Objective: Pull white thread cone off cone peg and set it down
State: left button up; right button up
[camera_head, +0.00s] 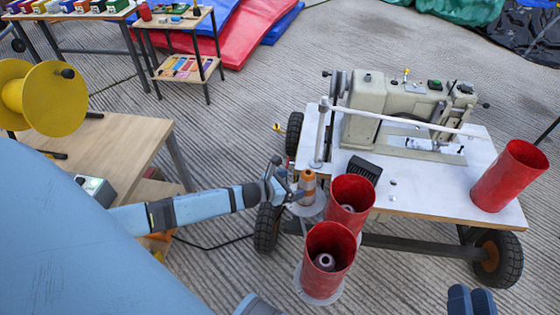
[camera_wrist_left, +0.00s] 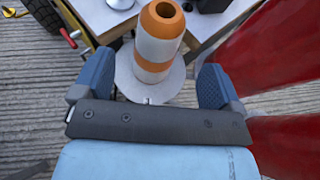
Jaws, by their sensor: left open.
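An orange-and-white banded cone (camera_head: 307,187) stands upright on a white disc (camera_wrist_left: 135,86) at the left edge of the sewing table. In the left wrist view the banded cone (camera_wrist_left: 160,42) has a hole in its top. My left gripper (camera_head: 287,187) is open, with one blue finger on each side of the cone and visible gaps between. Two red open tubes, one (camera_head: 352,200) behind the other (camera_head: 330,262), stand beside it, each with a pale cone-like piece inside. The dark blue fingers of my right gripper (camera_head: 471,301) show at the bottom edge.
A sewing machine (camera_head: 400,112) stands on the white wheeled table (camera_head: 440,203). A third red tube (camera_head: 510,176) stands on its right side. A white rod (camera_head: 400,118) crosses above the table. A wooden table (camera_head: 120,150) with a yellow spool (camera_head: 52,98) is at left.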

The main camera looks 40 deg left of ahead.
aim_at(303, 177)
pick_arm(q)
jog(key=b+x, duration=0.1)
jog(key=x, duration=0.2)
jog(key=shift+w+f+b, duration=0.25)
jog(key=shift+f+b, duration=0.1)
jog(key=shift+b, duration=0.05)
jog(key=b+x, duration=0.1)
jog(key=x, duration=0.1)
jog(key=shift+w+d+f+b, duration=0.1)
jog(key=shift+w+d+b, duration=0.05)
jog(key=shift+w+b, duration=0.15)
jog(key=shift+b+x, duration=0.4)
jog(key=shift+x, duration=0.35)
pick_arm(e)
jog(key=shift+a+f+n+g+y, duration=0.15)
jog(key=shift+a+f+y, duration=0.15)
jog(key=shift+f, duration=0.3)
jog(key=shift+a+f+n+g+y, duration=0.2)
jog(key=shift+a+f, duration=0.15)
jog(key=shift+f, duration=0.25)
pick_arm(q)
jog(key=shift+w, duration=0.1)
jog(key=c, duration=1.2)
jog(key=shift+o, duration=0.2)
jog(key=shift+r+p, duration=0.5)
jog(key=shift+r, duration=0.4)
pick_arm(e)
jog(key=shift+r, duration=0.9)
